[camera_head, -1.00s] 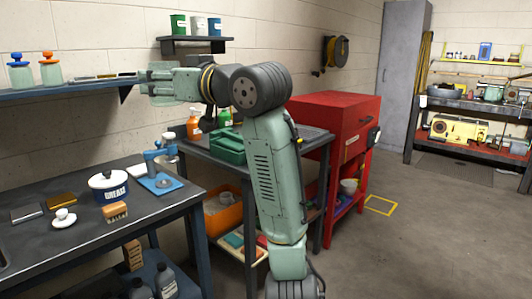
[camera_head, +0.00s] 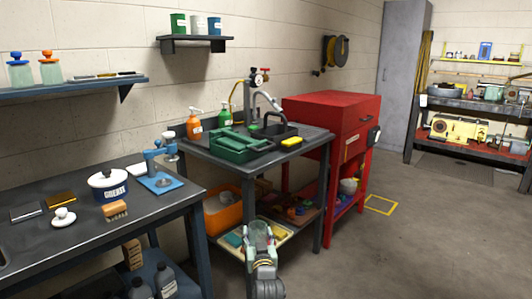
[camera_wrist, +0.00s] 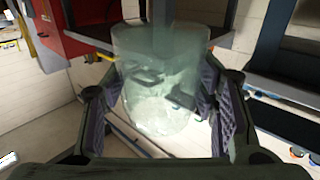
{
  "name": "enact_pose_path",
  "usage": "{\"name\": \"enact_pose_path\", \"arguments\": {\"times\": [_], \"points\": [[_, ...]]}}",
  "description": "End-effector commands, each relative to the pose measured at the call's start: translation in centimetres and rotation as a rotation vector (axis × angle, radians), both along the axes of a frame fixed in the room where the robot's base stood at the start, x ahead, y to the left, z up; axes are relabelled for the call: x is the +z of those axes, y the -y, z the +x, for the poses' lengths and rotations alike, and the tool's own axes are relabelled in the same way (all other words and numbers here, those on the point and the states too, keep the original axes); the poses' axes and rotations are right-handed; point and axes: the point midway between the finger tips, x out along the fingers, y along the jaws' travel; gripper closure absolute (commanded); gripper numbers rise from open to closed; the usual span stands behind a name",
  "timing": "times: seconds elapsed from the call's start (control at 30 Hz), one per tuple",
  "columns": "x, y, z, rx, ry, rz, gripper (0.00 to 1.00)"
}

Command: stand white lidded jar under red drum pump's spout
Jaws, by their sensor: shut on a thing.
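My gripper (camera_wrist: 160,112) is shut on a clear, glassy jar (camera_wrist: 158,85), with a dark finger on each side of it in the wrist view. Its lid does not show clearly, so I cannot confirm that it is white. In the head view my gripper (camera_head: 258,236) is low in front of the middle bench, with a pale, glassy shape at its end. A tap-like fitting (camera_head: 262,92) with a red knob, a gauge and a curved spout stands at the back of that bench. I cannot tell whether it is the red drum pump.
The middle bench (camera_head: 297,150) carries a green tray (camera_head: 240,146), a dark basket (camera_head: 275,130), pump bottles (camera_head: 194,125) and a yellow block (camera_head: 291,142). A red cabinet (camera_head: 325,108) stands right of it. Jars with blue and orange lids (camera_head: 50,68) are on the left shelf. Floor is open at right.

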Motion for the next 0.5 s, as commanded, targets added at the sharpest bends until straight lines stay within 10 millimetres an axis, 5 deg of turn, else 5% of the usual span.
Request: {"name": "enact_pose_path", "arguments": {"times": [0.03, 0.2, 0.5], "points": [[-3.1, 0.3, -1.0, -0.022, -0.008, 0.002, 0.84], [-10.3, 1.7, -3.9, -0.085, -0.004, 0.0, 0.84], [-17.4, 2.4, -8.1, -0.124, 0.001, 0.002, 0.84]]}}
